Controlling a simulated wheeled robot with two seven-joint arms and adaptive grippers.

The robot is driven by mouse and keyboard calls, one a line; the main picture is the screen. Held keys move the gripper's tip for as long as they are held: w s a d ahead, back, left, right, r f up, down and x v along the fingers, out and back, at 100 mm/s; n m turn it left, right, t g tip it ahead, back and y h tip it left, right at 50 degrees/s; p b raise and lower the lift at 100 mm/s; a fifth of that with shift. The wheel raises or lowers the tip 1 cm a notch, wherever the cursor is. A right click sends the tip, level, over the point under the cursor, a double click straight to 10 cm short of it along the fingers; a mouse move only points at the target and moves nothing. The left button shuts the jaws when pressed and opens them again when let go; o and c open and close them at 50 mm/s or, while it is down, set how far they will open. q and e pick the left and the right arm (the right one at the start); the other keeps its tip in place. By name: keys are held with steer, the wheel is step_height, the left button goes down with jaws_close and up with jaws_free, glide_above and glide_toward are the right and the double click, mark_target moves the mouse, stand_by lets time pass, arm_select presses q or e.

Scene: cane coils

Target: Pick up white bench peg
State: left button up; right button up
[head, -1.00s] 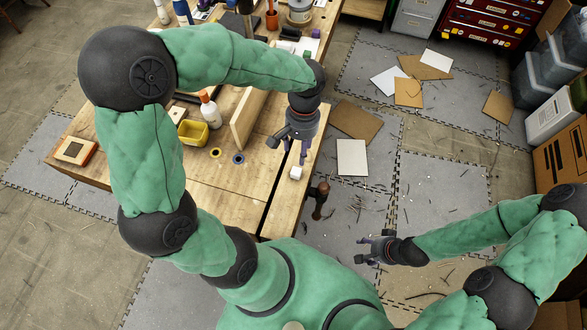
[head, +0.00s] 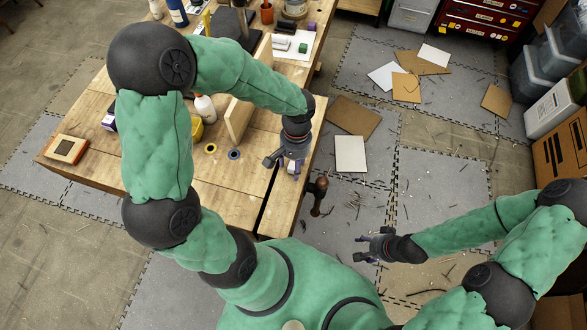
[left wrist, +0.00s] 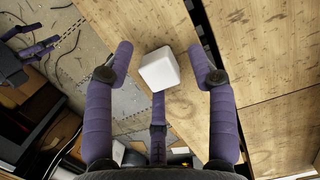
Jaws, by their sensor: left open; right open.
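The white bench peg is a small pale block (left wrist: 160,70) near the front right edge of the wooden bench (head: 225,180). In the left wrist view it sits between the spread purple fingers of my left gripper (left wrist: 160,54), with visible gaps at both sides. In the head view my left gripper (head: 284,166) is over the peg and mostly hides it. My left gripper is open and holds nothing. My right gripper (head: 365,248) is open and empty, out over the floor to the right of the bench. It also shows at the upper left of the left wrist view.
A wooden board (head: 238,122) stands upright on the bench behind my left gripper. A dark-headed wooden-handled tool (head: 318,196) is just off the bench's right edge. Two tape-like rings (head: 234,155) lie left of the gripper. Bench top around the peg is clear.

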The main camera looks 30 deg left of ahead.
arm_select(q)
steer(key=c, duration=0.8)
steer(key=o, duration=0.8)
steer(key=shift+r, duration=0.2)
